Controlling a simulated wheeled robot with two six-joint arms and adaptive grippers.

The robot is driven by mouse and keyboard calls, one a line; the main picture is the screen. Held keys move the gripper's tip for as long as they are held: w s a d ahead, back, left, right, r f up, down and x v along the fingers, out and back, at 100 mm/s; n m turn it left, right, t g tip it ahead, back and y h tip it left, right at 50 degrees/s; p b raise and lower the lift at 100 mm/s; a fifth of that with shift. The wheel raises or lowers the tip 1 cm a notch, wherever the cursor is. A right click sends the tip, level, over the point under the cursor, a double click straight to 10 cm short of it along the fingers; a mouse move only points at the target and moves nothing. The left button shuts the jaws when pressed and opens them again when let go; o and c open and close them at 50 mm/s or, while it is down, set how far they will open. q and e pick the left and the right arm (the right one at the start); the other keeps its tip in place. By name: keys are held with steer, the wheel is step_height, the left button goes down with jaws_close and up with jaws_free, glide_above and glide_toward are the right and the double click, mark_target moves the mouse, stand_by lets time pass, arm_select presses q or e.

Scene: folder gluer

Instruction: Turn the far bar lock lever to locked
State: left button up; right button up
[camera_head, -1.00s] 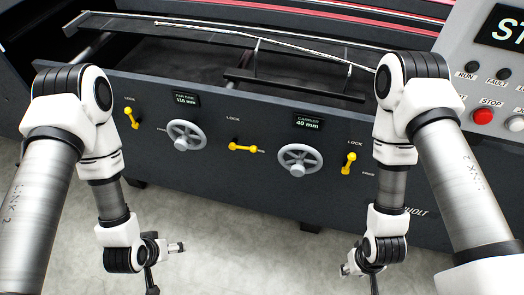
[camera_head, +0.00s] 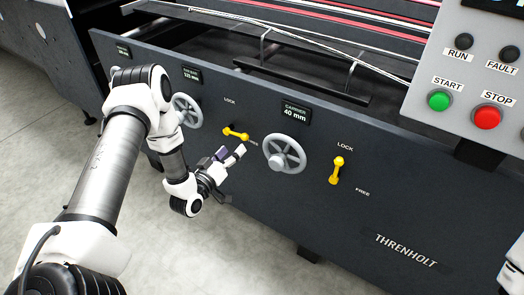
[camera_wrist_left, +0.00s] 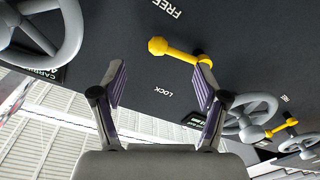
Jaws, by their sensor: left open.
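The far bar lock lever (camera_head: 236,133) is yellow and sits on the dark front panel, right of the far bar handwheel (camera_head: 186,110). It lies nearly level, its knob end toward FREE. My left gripper (camera_head: 231,152) is open and empty, just below and in front of this lever, with no clear contact. In the left wrist view, which is roughly upside down, the lever (camera_wrist_left: 180,50) crosses just beyond the gap between the open fingers (camera_wrist_left: 160,78), with the LOCK label nearer me. My right gripper is out of view.
The carrier handwheel (camera_head: 284,153) stands close right of my left gripper. Another yellow lever (camera_head: 337,170), standing near upright, is farther right. A control box with START and STOP buttons (camera_head: 487,117) juts out at the right. The floor (camera_head: 230,255) below is clear.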

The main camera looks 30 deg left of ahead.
mark_target(243, 135)
arm_select(q)
steer(key=w, duration=0.7)
steer(key=shift+w+a+f+b, duration=0.2)
steer(key=shift+w+f+b, duration=0.15)
steer(key=shift+w+b, duration=0.05)
jaws_close()
steer(key=shift+r, duration=0.1)
